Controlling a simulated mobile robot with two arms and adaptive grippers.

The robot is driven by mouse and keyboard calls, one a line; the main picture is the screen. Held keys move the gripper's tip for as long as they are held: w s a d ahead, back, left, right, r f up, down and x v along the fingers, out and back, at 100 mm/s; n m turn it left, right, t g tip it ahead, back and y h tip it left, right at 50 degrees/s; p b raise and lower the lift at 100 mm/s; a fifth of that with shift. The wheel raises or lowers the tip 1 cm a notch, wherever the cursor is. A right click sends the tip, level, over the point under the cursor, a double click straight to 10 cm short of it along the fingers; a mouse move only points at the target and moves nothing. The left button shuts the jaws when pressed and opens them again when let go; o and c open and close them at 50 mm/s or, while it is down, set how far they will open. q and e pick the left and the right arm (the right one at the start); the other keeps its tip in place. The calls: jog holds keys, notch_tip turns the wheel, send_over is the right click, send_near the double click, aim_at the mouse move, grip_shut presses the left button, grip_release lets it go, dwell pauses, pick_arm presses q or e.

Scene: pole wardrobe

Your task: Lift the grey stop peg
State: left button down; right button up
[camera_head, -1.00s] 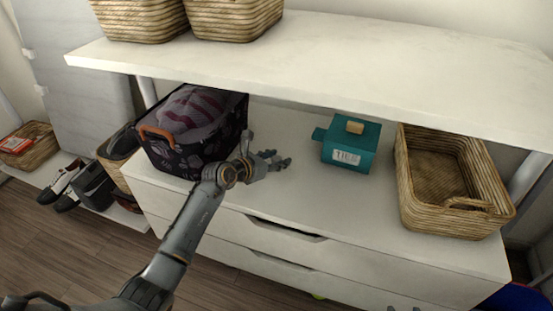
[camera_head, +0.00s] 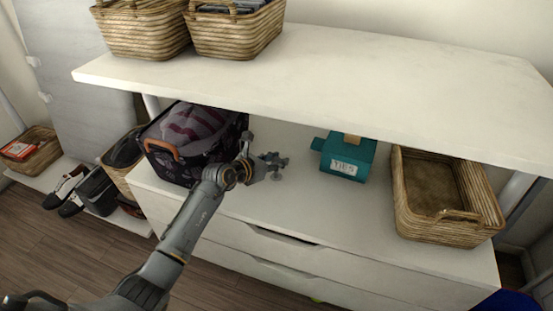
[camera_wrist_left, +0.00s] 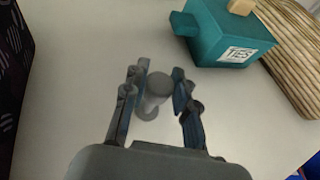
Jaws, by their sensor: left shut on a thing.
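The grey stop peg (camera_wrist_left: 158,86) stands between the two fingers of my left gripper (camera_wrist_left: 158,78) in the left wrist view. The gripper is shut on it, with the peg's round top facing the camera. In the head view my left gripper (camera_head: 271,160) is over the white cabinet top, and the peg's grey lower end (camera_head: 277,177) shows just under the fingers. The peg appears to be clear of the surface, but the gap is hard to judge. My right gripper is not in view.
The teal TIES box (camera_head: 348,158) stands to the right of the gripper, with an empty wicker basket (camera_head: 400,210) beyond. A dark patterned basket (camera_head: 185,172) of clothes is close on the left. The white shelf (camera_head: 330,85) overhangs behind. The cabinet top (camera_head: 320,208) in front is clear.

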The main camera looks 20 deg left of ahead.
pick_arm(q)
jog(key=shift+w+r, duration=0.1)
jog(key=shift+r, duration=0.15)
jog(key=c, duration=1)
grip_release()
jog(key=v, duration=1.2)
jog(key=shift+f, duration=0.1)
